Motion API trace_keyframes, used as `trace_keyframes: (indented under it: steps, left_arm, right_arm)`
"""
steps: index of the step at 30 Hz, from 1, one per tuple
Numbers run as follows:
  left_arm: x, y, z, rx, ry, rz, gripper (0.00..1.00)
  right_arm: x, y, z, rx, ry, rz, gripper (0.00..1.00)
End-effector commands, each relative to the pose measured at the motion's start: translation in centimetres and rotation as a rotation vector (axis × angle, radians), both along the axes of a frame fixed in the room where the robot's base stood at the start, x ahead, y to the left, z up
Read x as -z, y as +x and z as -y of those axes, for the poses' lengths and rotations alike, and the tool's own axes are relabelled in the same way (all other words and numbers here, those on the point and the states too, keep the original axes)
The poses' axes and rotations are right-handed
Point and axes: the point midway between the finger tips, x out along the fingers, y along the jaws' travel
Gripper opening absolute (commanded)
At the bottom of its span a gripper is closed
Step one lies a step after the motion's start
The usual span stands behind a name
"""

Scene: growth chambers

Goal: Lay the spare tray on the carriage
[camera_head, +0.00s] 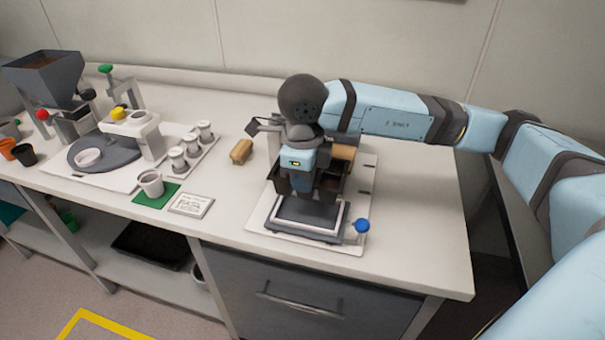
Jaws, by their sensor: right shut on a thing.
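My right gripper (308,192) points down over the white-based station and is shut on a dark tray (331,191), which I take to be the spare tray. The gripper hides the middle of the tray; dark walls show on both sides of it. The carriage (306,232), a dark slab with a pale rim, lies in front of and below the tray on the white base plate (265,219). I cannot tell whether the tray touches anything beneath it. My left gripper is not in view.
A blue knob (362,226) stands at the base plate's front right. A wooden block (241,151) lies left of the station. A white cup (151,183) on a green mat and a label card (191,205) stand further left. The bench top to the right is clear.

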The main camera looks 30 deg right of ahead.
Motion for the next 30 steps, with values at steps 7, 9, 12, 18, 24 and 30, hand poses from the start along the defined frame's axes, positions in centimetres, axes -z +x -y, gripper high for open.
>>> trace_keyframes:
  steps: [7,9,12,18,24,30]
  left_arm:
    - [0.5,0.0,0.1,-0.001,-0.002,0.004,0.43]
    - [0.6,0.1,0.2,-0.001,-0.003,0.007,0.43]
    - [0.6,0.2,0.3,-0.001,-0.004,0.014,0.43]
    - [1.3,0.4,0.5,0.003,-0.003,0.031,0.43]
    - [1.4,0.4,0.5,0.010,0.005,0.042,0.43]
    - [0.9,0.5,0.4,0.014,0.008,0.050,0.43]
  right_arm:
    - [1.6,0.0,0.0,-0.002,0.000,0.000,0.00]
    - [2.2,0.0,0.0,-0.002,-0.001,-0.001,0.00]
    - [3.2,0.0,0.0,-0.003,0.000,0.000,0.00]
    - [5.4,0.0,0.0,-0.004,0.001,0.001,0.00]
    - [6.2,0.0,0.0,-0.004,0.001,0.001,0.00]
    - [6.2,0.0,0.0,-0.004,0.001,0.001,0.00]
